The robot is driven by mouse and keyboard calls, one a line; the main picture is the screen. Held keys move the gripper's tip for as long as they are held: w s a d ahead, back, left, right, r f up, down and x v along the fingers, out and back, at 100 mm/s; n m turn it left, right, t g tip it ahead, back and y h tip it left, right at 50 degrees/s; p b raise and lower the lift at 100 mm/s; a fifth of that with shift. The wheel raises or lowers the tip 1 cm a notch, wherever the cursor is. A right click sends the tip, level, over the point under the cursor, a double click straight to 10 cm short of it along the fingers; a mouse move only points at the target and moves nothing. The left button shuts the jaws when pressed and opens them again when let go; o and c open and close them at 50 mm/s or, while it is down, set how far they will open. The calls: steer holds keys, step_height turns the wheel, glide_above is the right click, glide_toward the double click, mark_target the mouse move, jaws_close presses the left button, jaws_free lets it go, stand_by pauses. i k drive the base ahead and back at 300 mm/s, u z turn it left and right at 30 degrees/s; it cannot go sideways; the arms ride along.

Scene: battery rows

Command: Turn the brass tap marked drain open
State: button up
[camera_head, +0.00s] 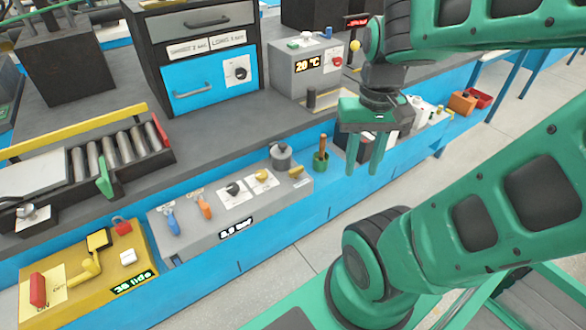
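I cannot read a drain mark anywhere, so I cannot tell for sure which thing is the brass tap. A small yellow-brass piece (296,171) sits at the right end of the low grey panel (190,245). A brass-coloured ball knob (355,45) shows on the right side of the grey box with the 20 °C display (310,75). My gripper (367,168) hangs fingers down in front of the bench edge, to the right of the low panel and below the grey box. Its two green fingers are apart with nothing seen between them. My arm hides part of the bench behind it.
The low panel carries a blue lever (172,222), an orange lever (204,206) and two dials. A green cup (321,160) stands right of it. A yellow box (75,285) with a red switch is at lower left. A drawer cabinet (205,60) stands behind. Floor is clear in front.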

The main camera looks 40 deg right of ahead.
mark_target(294, 173)
steer(key=z, duration=1.55)
steer(key=k, duration=0.4)
steer(key=u, duration=1.5)
